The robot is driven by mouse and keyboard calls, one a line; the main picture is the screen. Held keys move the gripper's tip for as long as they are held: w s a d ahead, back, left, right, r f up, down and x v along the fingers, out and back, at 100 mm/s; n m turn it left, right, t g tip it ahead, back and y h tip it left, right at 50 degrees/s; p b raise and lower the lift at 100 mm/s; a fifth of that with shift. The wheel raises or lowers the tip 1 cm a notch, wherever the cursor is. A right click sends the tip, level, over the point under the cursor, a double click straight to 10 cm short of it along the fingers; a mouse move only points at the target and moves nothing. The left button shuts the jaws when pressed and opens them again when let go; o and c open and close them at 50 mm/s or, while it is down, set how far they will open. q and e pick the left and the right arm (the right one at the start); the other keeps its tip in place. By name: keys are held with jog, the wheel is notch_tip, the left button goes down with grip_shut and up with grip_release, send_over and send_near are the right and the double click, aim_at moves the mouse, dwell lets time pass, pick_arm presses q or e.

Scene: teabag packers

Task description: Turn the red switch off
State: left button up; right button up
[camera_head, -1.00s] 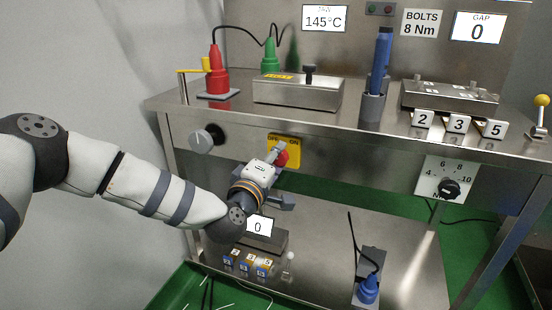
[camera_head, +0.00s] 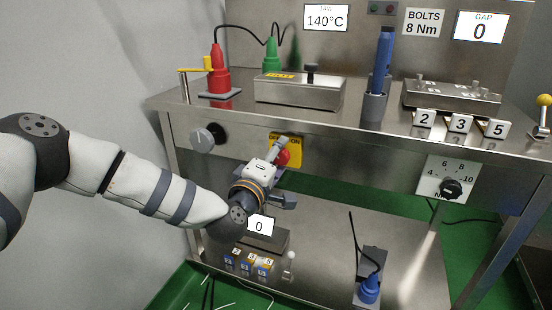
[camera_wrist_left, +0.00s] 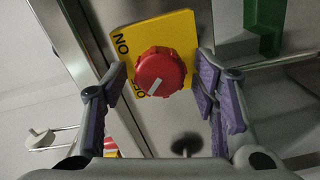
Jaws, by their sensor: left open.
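The red switch (camera_wrist_left: 160,72) is a round knob on a yellow plate (camera_wrist_left: 182,30) with the letters ON and OFF. Its white mark points to the lower left in the left wrist view, beside the partly hidden OFF letters. In the head view the switch (camera_head: 284,157) is on the front panel of the table, partly hidden by my left gripper (camera_head: 290,171). The gripper is open, one finger on either side of the knob. In the left wrist view its purple-padded fingers (camera_wrist_left: 162,70) show gaps to the knob.
A grey knob (camera_head: 203,139) is on the panel to the left and a black dial (camera_head: 451,188) to the right. On the lower shelf, a small display box (camera_head: 262,227) and several numbered blocks (camera_head: 246,266) lie beneath my left gripper.

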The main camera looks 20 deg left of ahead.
pick_arm(q)
jog(key=s, duration=1.2)
jog(key=shift+a, duration=0.25)
